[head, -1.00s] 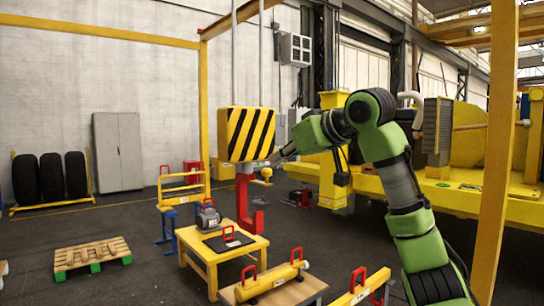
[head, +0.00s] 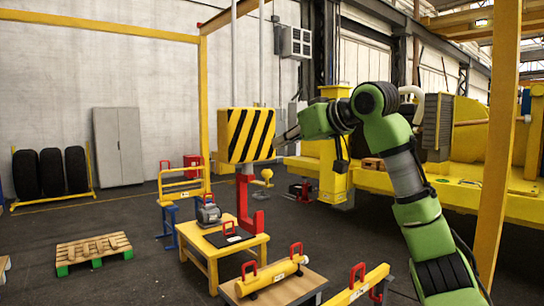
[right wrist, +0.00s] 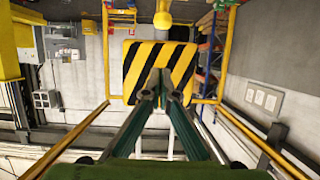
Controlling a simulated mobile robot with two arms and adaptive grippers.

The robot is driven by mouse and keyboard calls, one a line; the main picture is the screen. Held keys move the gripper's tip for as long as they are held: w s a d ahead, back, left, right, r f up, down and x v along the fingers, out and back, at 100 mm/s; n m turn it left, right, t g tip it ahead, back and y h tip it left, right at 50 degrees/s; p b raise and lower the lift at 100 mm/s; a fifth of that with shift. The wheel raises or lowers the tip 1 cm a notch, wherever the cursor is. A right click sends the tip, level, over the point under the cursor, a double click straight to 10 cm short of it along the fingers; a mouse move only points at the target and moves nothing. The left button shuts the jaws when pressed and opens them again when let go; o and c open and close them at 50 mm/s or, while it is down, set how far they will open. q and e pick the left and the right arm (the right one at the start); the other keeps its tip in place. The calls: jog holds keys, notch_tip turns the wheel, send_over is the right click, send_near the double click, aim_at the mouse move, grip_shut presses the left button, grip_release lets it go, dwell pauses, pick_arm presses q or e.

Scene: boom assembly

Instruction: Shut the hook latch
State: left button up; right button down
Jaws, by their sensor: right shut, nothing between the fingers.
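The crane's hook block (head: 243,134), yellow with black stripes, hangs at mid picture in the head view. The red hook (head: 258,222) hangs below it on a grey shank (head: 247,168). A small yellow knob (head: 267,173) shows right of the shank; I cannot tell how it is joined, nor the latch's position. My right gripper (head: 277,146) is at the block's right side. In the right wrist view its fingers (right wrist: 161,85) are shut and empty in front of the striped block (right wrist: 136,62), with a yellow knob (right wrist: 162,20) beyond. My left gripper is not in view.
A yellow table (head: 258,246) with a grey machine (head: 209,215) stands below the hook. Yellow gantry posts (head: 204,110) stand left and right (head: 497,170). A large yellow machine (head: 475,209) fills the right.

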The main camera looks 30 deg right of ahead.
jog(key=p, duration=0.2)
send_over(271, 173)
jog(key=f, duration=0.1)
notch_tip(271, 173, down, 3)
jog(key=shift+r, duration=0.2)
jog(key=shift+s+f, duration=0.2)
jog(key=shift+f, duration=0.3)
jog(key=shift+s+f, duration=0.15)
jog(key=shift+f, duration=0.3)
jog(key=shift+w+a, duration=0.1)
jog(key=shift+f, duration=0.1)
